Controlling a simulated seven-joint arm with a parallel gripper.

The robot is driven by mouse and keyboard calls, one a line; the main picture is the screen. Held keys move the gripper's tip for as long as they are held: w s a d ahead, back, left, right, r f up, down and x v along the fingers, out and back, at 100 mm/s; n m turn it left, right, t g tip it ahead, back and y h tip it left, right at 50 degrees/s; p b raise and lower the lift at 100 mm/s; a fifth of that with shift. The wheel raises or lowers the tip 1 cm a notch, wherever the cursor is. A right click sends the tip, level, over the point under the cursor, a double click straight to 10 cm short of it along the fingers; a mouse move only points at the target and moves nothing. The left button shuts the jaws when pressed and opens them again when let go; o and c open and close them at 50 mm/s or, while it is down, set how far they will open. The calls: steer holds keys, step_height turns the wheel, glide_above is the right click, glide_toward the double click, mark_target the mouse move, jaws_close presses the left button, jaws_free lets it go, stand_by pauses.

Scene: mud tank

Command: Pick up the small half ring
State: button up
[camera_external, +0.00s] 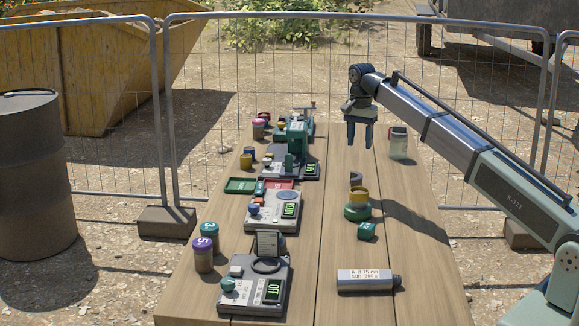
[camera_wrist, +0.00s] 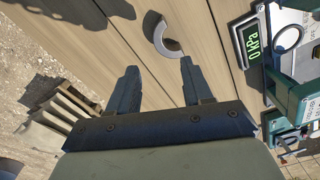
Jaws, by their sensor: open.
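The small half ring (camera_external: 356,177) is a dark grey C-shaped piece on the wooden table, just behind the yellow ring in the external view. In the wrist view the half ring (camera_wrist: 161,43) shows a pale grey curved face and a dark inner side, a little beyond the fingertips and nearer the right finger. My gripper (camera_external: 360,142) hangs above the table with its fingers pointing down, farther back than the half ring in the external view. In the wrist view my gripper (camera_wrist: 159,65) is open, with nothing between its fingers.
A yellow ring (camera_external: 359,193) on a green base (camera_external: 357,211) stands close in front of the half ring, with a green block (camera_external: 367,231) nearby. Gauges with displays (camera_external: 272,211) line the left side. A clear jar (camera_external: 398,144) stands right of my gripper.

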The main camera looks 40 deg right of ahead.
mark_target(362, 177)
steer(key=f, duration=1.3)
steer(key=shift+d+f, duration=0.1)
steer(key=shift+d, duration=0.1)
jaws_close()
stand_by(0.4)
